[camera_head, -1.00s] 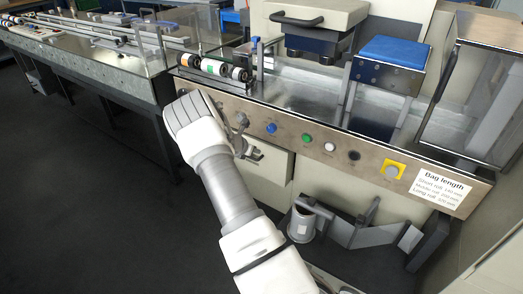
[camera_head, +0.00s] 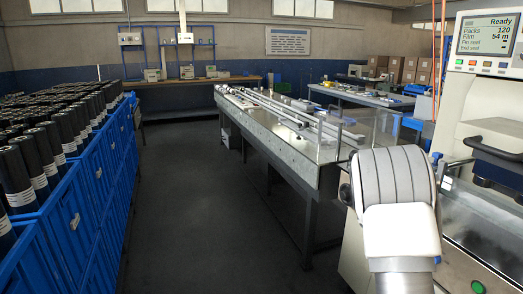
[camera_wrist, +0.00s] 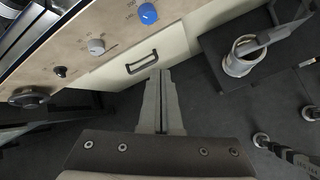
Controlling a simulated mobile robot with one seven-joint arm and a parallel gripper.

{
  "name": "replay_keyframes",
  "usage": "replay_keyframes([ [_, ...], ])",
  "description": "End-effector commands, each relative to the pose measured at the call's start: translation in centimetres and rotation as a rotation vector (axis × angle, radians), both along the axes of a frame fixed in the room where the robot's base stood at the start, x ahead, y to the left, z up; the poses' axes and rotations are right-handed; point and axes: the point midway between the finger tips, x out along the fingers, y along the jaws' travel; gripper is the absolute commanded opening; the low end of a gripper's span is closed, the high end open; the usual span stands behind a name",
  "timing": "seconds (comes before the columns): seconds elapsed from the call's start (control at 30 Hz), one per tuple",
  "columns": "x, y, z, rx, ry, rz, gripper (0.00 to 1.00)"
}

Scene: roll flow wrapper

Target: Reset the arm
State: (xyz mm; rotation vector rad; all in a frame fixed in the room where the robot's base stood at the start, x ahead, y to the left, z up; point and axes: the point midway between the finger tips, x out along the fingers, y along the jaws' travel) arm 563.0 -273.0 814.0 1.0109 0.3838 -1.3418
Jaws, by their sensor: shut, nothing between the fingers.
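My gripper (camera_wrist: 160,75) is at the centre of the wrist view, its two grey fingers together with nothing between them. It hangs in free air in front of the wrapper's front panel (camera_wrist: 110,35) and a cream drawer with a dark handle (camera_wrist: 142,62). In the head view my white and grey arm stands up at the lower right, in front of the wrapper machine (camera_head: 490,130); the fingers are hidden behind the wrist there.
The conveyor table (camera_head: 285,140) runs away at the centre. Blue crates (camera_head: 85,215) of dark rolls line the left. The dark floor (camera_head: 185,190) between them is clear. A grey cup-shaped part (camera_wrist: 240,60) is at the right of the wrist view.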

Motion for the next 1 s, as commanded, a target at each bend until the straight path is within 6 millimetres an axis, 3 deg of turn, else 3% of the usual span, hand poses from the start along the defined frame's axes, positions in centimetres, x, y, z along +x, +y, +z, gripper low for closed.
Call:
replay_keyframes([
  [0.03,-0.7,0.9,1.9,0.036,-0.050,-0.049,0.00],
  [0.2,-3.6,4.1,6.6,0.172,-0.196,-0.220,0.00],
  [0.5,-10.1,10.4,13.4,0.422,-0.401,-0.489,0.00],
  [0.8,-17.8,17.1,17.8,0.673,-0.535,-0.724,0.00],
  [1.0,-23.4,21.3,19.3,0.832,-0.591,-0.865,0.00],
])
